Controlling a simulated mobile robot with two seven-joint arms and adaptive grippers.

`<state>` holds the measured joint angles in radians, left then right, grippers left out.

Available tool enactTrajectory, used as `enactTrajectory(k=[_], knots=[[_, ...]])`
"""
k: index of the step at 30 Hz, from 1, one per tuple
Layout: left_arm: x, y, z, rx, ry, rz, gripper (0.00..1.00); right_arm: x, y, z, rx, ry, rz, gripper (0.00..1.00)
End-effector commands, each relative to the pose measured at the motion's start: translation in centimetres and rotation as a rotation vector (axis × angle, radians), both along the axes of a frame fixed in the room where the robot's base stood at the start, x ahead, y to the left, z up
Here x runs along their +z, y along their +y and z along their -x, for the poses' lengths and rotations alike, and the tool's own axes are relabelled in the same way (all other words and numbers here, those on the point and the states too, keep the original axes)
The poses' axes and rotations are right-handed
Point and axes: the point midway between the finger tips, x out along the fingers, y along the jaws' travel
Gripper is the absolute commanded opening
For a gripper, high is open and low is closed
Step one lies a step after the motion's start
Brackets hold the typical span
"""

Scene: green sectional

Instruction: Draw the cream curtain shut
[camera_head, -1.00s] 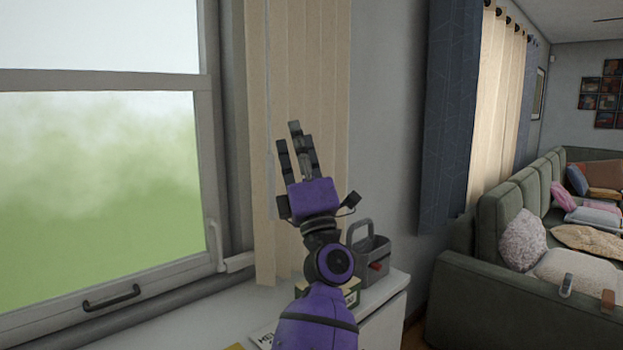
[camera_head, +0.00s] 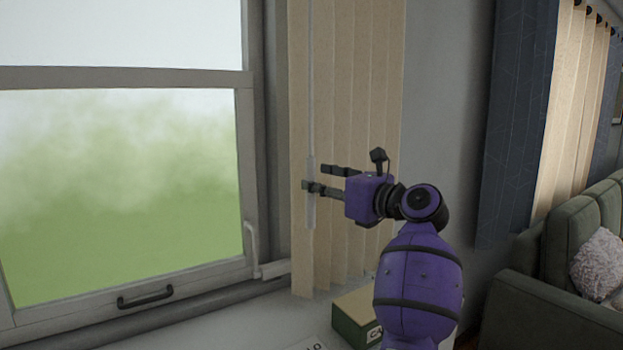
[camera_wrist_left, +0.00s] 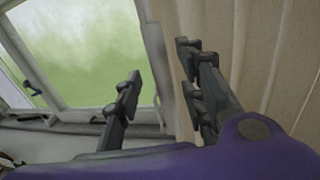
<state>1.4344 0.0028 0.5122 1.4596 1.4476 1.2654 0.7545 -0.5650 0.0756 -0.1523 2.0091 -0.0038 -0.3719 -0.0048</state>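The cream curtain (camera_head: 365,90) hangs in upright folds or slats, gathered at the right side of the window (camera_head: 120,170). A thin pale rod (camera_head: 311,205) hangs down in front of its left part, with a thicker lower end. My left gripper (camera_head: 316,179) points left in front of the curtain. One fingertip overlaps the rod in the head view; I cannot tell whether they touch. In the left wrist view the fingers (camera_wrist_left: 158,80) are spread apart with nothing seen between them, and the curtain (camera_wrist_left: 240,40) fills the right side. My right gripper is not in view.
A window sash handle (camera_head: 145,295) and a side latch (camera_head: 251,245) stick out from the frame. A green and tan box (camera_head: 354,325) stands on the white surface below. A dark blue curtain (camera_head: 515,120) and a green sofa (camera_head: 570,235) are at the right.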

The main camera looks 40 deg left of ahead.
Motion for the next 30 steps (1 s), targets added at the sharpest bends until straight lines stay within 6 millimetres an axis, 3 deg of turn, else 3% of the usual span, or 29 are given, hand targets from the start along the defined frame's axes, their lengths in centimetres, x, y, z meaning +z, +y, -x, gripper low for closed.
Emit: enactTrajectory(k=[6,17,26,30], knots=[[0.3,2.9,-0.5,0.000,0.000,-0.002,0.37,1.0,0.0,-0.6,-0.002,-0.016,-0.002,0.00],[0.0,3.6,-0.7,-0.001,0.002,-0.002,0.37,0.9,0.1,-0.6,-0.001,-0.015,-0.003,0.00],[0.1,3.6,-0.7,-0.001,0.001,-0.002,0.00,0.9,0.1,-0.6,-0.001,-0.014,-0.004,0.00],[0.1,3.6,-0.7,-0.002,0.001,-0.002,0.00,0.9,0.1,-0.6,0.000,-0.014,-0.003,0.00]])
